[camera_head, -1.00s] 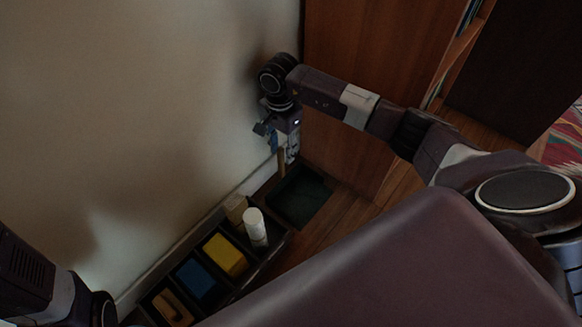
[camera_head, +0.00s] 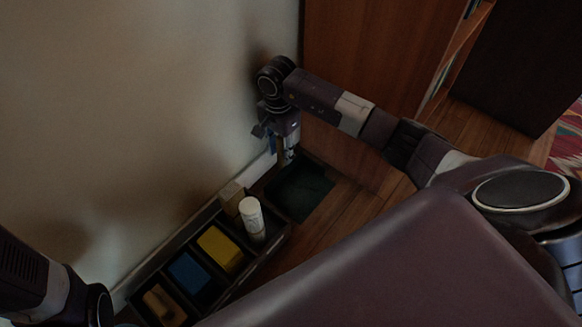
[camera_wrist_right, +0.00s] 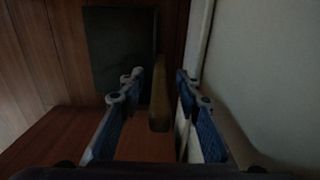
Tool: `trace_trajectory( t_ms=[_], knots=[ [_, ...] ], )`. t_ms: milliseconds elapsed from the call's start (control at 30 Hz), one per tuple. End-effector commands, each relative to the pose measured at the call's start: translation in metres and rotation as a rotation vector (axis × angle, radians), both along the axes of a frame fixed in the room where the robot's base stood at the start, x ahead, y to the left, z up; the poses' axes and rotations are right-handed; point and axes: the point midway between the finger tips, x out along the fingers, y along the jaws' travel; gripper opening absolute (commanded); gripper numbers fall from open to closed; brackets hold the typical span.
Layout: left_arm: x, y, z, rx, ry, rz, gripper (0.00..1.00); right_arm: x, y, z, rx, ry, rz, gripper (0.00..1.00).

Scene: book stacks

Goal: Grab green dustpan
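The dark green dustpan (camera_head: 303,192) lies on the wooden floor in the corner between the wall and the wooden cabinet. Its flat pan also shows in the right wrist view (camera_wrist_right: 119,50). A yellowish-brown handle (camera_wrist_right: 159,104) stands between the fingers of my right gripper (camera_wrist_right: 157,88) in the wrist view. The fingers are open, with a gap on both sides of the handle. In the head view my right gripper (camera_head: 283,150) points down beside the wall, at the dustpan's back edge. Of my left arm, only a part shows at the lower left; its gripper is out of view.
A dark compartmented tray (camera_head: 262,262) stands along the wall, with a white bottle (camera_head: 252,218), a tan block (camera_head: 231,197), a yellow sponge (camera_head: 220,249), a blue item (camera_head: 192,277) and a wooden brush (camera_head: 164,305). The wooden cabinet (camera_head: 360,50) is close to my right arm.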

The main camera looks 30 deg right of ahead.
Motion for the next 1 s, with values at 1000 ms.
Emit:
trace_trajectory(
  t_ms=[1000],
  knots=[
    [0.0011, 0.0001, 0.0065, -0.001, 0.003, 0.001, 0.40, -0.0011, -0.0013, 0.0059, -0.001, 0.000, -0.003, 0.00]
  ],
)
